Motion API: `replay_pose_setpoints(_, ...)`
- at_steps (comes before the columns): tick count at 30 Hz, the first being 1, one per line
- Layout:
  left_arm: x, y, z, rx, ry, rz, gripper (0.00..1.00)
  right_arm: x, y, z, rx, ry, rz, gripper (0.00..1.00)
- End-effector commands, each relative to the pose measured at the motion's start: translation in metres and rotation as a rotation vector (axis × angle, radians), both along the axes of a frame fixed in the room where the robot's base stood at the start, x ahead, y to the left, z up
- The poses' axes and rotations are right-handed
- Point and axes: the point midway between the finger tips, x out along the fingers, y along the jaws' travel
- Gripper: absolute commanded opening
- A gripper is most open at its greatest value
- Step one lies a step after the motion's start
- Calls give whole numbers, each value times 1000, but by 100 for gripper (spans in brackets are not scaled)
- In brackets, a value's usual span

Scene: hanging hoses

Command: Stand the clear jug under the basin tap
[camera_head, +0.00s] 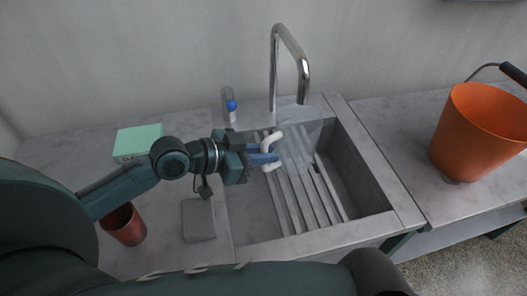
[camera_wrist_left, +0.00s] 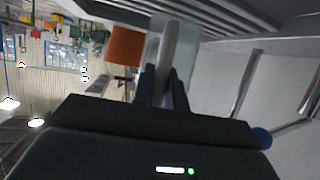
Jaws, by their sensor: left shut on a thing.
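The clear jug (camera_head: 299,143) is see-through with a white handle (camera_head: 269,147), and it is over the basin (camera_head: 348,172) in the head view. My left gripper (camera_head: 266,156) is shut on the jug's handle from the left. The wrist view shows the pale handle (camera_wrist_left: 169,50) between the fingers of my left gripper (camera_wrist_left: 163,84). The chrome basin tap (camera_head: 289,50) arches from behind, and its spout end is just above the jug's rim. Whether the jug's base touches the slatted rack (camera_head: 323,193) I cannot tell. My right gripper is not in view.
An orange bucket (camera_head: 478,130) stands on the right counter. A small blue-knobbed fitting (camera_head: 231,105) stands left of the tap.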

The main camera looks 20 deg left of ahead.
Motion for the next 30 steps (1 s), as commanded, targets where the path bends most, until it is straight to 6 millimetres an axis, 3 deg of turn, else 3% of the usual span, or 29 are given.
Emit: replay_pose_setpoints(30,0,0,-14,0,-1,1,0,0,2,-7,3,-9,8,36)
